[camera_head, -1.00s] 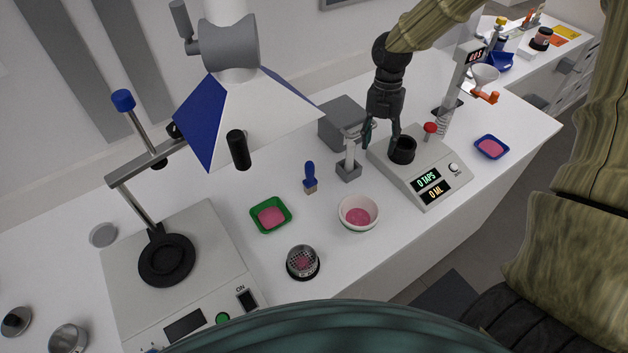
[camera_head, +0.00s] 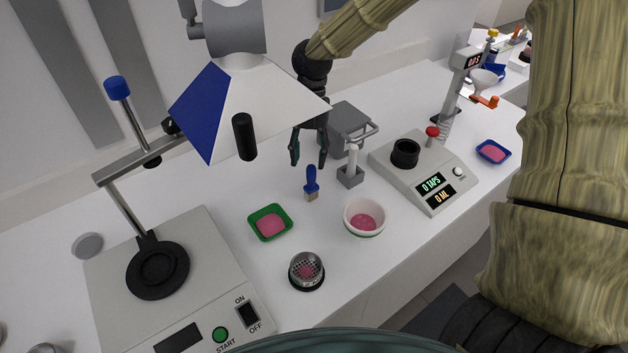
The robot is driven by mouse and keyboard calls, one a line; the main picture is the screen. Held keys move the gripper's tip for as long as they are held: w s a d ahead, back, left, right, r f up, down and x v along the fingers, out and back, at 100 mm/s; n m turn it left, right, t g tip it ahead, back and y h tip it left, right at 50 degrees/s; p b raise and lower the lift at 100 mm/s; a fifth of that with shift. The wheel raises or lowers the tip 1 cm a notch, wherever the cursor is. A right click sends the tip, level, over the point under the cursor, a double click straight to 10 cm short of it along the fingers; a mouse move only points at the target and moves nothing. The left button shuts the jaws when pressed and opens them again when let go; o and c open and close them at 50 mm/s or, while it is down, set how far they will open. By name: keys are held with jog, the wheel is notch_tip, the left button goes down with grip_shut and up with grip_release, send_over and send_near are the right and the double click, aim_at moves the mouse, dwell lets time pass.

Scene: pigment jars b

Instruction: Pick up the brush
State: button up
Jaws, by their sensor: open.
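The brush (camera_head: 311,184) has a blue handle and a short pale tan bristle end. It stands or lies on the white counter, handle end away from me; I cannot tell which. My gripper (camera_head: 308,162) hangs fingers down, just above and behind the brush handle. Its two dark fingers are apart, with nothing seen between them. The handle top shows just below the fingers, and I cannot tell whether they touch it.
A grey box (camera_head: 349,122) and a small grey stand (camera_head: 350,177) are close right of the brush. A green tray (camera_head: 270,223), a pink-filled bowl (camera_head: 365,218) and a mesh-topped jar (camera_head: 306,271) are nearer. A blue-and-white hood (camera_head: 250,105) hangs at left.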

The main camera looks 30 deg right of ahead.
aim_at(310, 172)
jog(key=shift+s+d+f, duration=0.2)
jog(key=shift+d+f, duration=0.45)
jog(key=shift+f, duration=0.1)
jog(key=f, duration=0.1)
jog(key=a+f+p, duration=0.1)
jog(key=f+p, duration=0.1)
jog(key=shift+s+a, duration=0.2)
jog(key=shift+a, duration=0.05)
jog(key=shift+s+f, duration=0.1)
jog(key=shift+f, duration=0.25)
jog(key=shift+d+f, duration=0.25)
jog(key=shift+f, duration=0.25)
jog(key=shift+a+r, duration=0.1)
jog(key=shift+a, duration=0.1)
jog(key=shift+c, duration=0.7)
grip_shut()
